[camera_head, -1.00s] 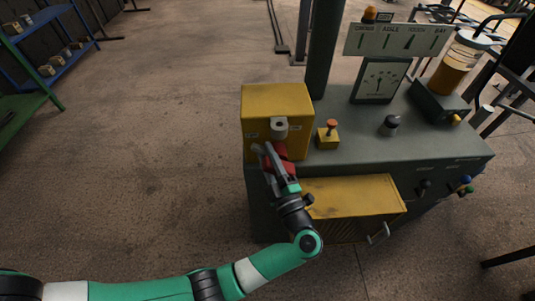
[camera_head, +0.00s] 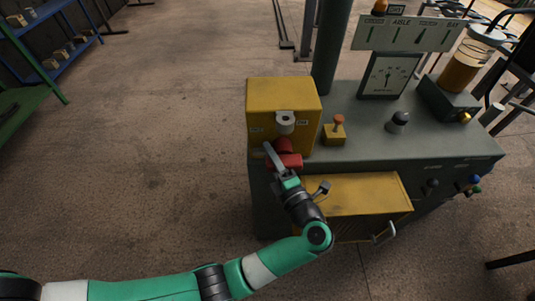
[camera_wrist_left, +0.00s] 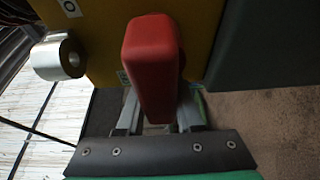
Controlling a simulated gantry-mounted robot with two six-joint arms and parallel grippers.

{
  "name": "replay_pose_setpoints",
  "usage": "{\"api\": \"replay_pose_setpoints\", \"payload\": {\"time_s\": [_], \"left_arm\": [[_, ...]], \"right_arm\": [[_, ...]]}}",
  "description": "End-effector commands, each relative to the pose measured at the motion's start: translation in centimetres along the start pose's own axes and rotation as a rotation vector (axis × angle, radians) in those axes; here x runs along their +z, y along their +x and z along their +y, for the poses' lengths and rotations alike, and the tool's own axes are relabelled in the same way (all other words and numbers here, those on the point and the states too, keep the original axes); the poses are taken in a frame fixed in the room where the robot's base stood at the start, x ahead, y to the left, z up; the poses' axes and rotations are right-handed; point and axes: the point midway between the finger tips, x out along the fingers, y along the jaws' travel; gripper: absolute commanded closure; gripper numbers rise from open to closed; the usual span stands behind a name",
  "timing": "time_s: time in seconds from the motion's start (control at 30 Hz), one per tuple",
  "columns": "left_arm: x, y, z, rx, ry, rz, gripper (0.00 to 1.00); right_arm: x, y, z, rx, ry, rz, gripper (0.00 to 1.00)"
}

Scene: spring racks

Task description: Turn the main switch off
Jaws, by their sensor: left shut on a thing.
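The main switch is a yellow box (camera_head: 262,98) at the left end of the grey console, with a red handle (camera_head: 290,160) on its front. My left gripper (camera_head: 277,162) is at this handle and shut on it. In the left wrist view the red handle (camera_wrist_left: 150,60) stands large between the two fingers, and its lower end is partly hidden. A metal cylinder (camera_head: 286,123) sticks out of the box front above the handle. It also shows in the left wrist view (camera_wrist_left: 50,58), near a small "O" label. My right gripper is not in view.
The grey console top (camera_head: 365,135) carries an orange-red button on a yellow base (camera_head: 335,131), a black knob (camera_head: 398,121), a dial gauge (camera_head: 388,76) and an amber jar (camera_head: 466,65). A yellow drawer (camera_head: 360,196) juts out just right of my left wrist. Floor to the left is clear.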

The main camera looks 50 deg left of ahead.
Motion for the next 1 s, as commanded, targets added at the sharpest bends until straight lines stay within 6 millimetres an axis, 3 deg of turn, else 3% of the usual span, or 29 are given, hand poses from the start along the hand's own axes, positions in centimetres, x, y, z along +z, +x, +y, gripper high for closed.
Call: {"api": "replay_pose_setpoints", "payload": {"time_s": [0.33,0.37,0.5,0.83,1.0], "left_arm": [[0.1,0.0,-0.1,-0.005,-0.006,-0.002,1.0],[0.1,0.0,-0.1,-0.005,-0.006,-0.002,0.61],[0.0,0.0,-0.1,-0.003,-0.005,-0.002,0.36],[0.0,-0.2,0.0,-0.003,-0.004,-0.001,0.35],[0.1,-2.6,0.2,-0.003,-0.002,-0.005,0.35]], "right_arm": [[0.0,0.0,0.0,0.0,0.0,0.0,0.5],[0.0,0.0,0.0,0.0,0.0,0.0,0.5],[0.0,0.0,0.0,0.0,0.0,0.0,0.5],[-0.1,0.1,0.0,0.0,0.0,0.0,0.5],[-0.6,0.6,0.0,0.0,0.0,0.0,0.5]]}}
